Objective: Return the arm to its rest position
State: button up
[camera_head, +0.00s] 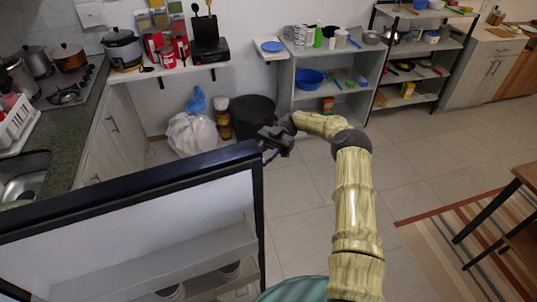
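My arm (355,200) rises from the bottom of the head view and bends at a dark joint, with the forearm pointing left. My gripper (266,147) is at its end, over the floor near the top right corner of a black-framed unit. It is small and dark against a dark background, so I cannot tell whether its fingers are open or shut. No held object can be made out.
The black-framed unit (130,185) fills the lower left. A dark bin (252,115) and white bag (190,133) stand by the wall. Shelves (333,75) are at the back. A wooden table (515,205) stands at the right. Tiled floor is clear between.

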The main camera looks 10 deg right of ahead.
dwell(0.5)
jog(key=w+a+r+m+t+y+p, duration=0.1)
jog(key=w+a+r+m+t, duration=0.25)
jog(key=a+r+t, duration=0.25)
jog(key=w+a+r+m+t+p, duration=0.2)
jog(key=w+a+r+m+t, duration=0.1)
jog(key=a+r+m+t, duration=0.3)
jog(key=w+a+r+m+t+y+p, duration=0.1)
jog(key=w+a+r+m+t, duration=0.2)
jog(key=a+r+t, duration=0.3)
jog(key=s+d+f+m+t+h+p, duration=0.1)
jog(key=s+d+m+t+h+p, duration=0.1)
jog(key=s+d+m+h, duration=0.55)
jog(key=s+d+f+m+t+h+p, duration=0.15)
jog(key=d+h, duration=0.35)
jog(key=d, duration=0.5)
jog(key=s+d+f+m+g+h, duration=0.1)
jog(key=s+d+m+g, duration=0.1)
jog(key=s, duration=0.9)
jog(key=s+d+f+m+g+h+p, duration=0.1)
jog(key=s+d+m+g, duration=0.2)
jog(key=s, duration=0.7)
jog(key=shift+s+d+g, duration=0.35)
jog(key=shift+d+g, duration=0.05)
jog(key=shift+g, duration=0.15)
